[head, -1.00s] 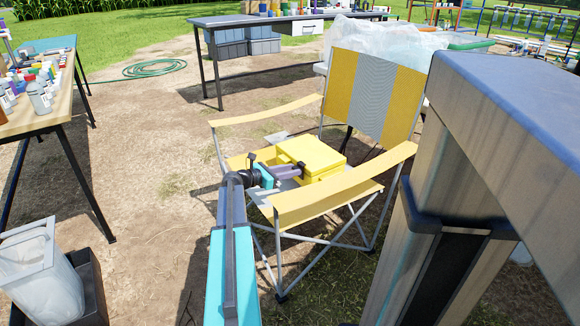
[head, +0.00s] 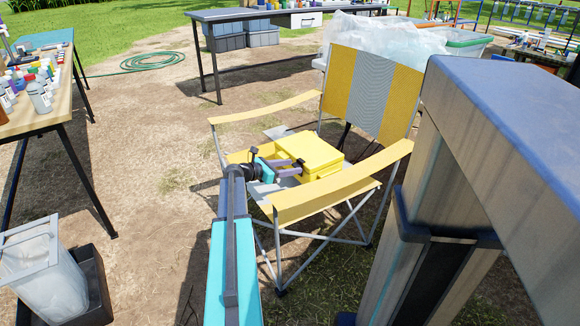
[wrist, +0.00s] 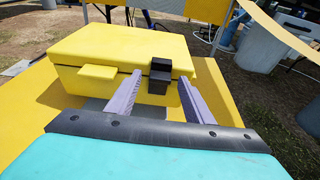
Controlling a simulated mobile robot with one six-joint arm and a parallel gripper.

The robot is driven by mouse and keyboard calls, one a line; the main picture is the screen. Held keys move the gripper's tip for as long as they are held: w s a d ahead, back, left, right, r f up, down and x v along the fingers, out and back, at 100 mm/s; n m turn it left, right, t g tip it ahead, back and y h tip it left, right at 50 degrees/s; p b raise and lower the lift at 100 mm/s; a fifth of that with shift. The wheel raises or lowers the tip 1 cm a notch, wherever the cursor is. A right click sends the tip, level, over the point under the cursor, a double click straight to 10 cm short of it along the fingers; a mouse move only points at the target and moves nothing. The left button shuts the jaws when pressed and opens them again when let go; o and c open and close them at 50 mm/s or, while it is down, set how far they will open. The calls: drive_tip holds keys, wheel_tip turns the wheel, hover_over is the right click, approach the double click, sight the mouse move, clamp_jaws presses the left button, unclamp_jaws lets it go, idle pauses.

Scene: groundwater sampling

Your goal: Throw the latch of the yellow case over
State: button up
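The yellow case (head: 312,150) sits on the seat of a folding chair, with its lid down. In the wrist view the case (wrist: 110,50) fills the upper left, with a yellow tab on its front. Its black latch (wrist: 159,72) is on the front near the right corner and spans the seam between lid and body. My gripper (wrist: 160,86) is open, with its two purple fingers apart on either side of the latch. I cannot tell whether either finger touches the case. In the head view my gripper (head: 286,168) is at the case's near left side.
The chair's yellow armrests (head: 345,182) rise on both sides of the case. A table with bottles (head: 40,100) stands at the left, and a bin (head: 40,270) is below it. A large metal post (head: 440,170) blocks the right side. Bare ground lies left of the chair.

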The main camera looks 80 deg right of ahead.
drive_tip(key=shift+w+a, duration=0.1)
drive_tip(key=shift+w+a+r, duration=0.25)
drive_tip(key=shift+w+a, duration=0.15)
drive_tip(key=p+v, duration=0.3)
drive_tip(key=v, duration=0.9)
drive_tip(key=shift+w+p, duration=0.2)
drive_tip(key=shift+p, duration=0.15)
drive_tip(key=shift+a, duration=0.1)
